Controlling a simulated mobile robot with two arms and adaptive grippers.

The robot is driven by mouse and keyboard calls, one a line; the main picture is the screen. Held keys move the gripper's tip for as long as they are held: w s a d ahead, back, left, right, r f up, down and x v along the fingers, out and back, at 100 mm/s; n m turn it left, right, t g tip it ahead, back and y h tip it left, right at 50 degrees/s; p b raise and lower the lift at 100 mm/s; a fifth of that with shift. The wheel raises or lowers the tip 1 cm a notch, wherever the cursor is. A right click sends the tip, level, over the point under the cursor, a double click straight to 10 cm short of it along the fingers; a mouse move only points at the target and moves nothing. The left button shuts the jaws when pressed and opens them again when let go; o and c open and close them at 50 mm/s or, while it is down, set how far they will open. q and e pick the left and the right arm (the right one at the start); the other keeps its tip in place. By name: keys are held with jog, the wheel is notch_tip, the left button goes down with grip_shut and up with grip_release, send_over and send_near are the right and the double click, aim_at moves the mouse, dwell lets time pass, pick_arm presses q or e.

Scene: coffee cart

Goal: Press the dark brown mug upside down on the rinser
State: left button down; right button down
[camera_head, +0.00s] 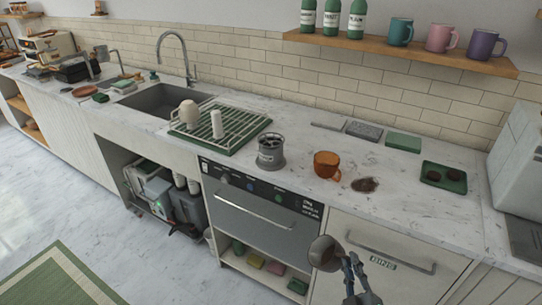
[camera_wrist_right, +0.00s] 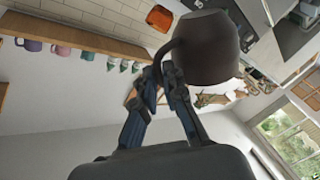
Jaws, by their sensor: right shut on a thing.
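The dark brown mug (camera_head: 323,253) is at the bottom middle of the head view, held in the air in front of the counter, below its top. My right gripper (camera_head: 345,262) is shut on it. In the right wrist view the mug (camera_wrist_right: 208,50) hangs beyond the fingers of my right gripper (camera_wrist_right: 163,72), which close at its handle side. Which way its mouth faces is hard to tell. A grey cylindrical container (camera_head: 271,151) with a dark slotted top stands on the counter; I cannot tell whether it is the rinser. My left gripper is out of view.
An orange glass mug (camera_head: 326,165) and a brown spill (camera_head: 365,185) lie right of the container. A green drying rack (camera_head: 240,138) with a cup on it and a sink (camera_head: 160,98) are to the left. A green tray (camera_head: 444,187) is at right. The front right counter is clear.

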jog(key=shift+n, duration=1.1)
jog(key=shift+r, duration=0.1)
jog(key=n, duration=0.6)
jog(key=shift+n, duration=3)
jog(key=shift+b, duration=0.3)
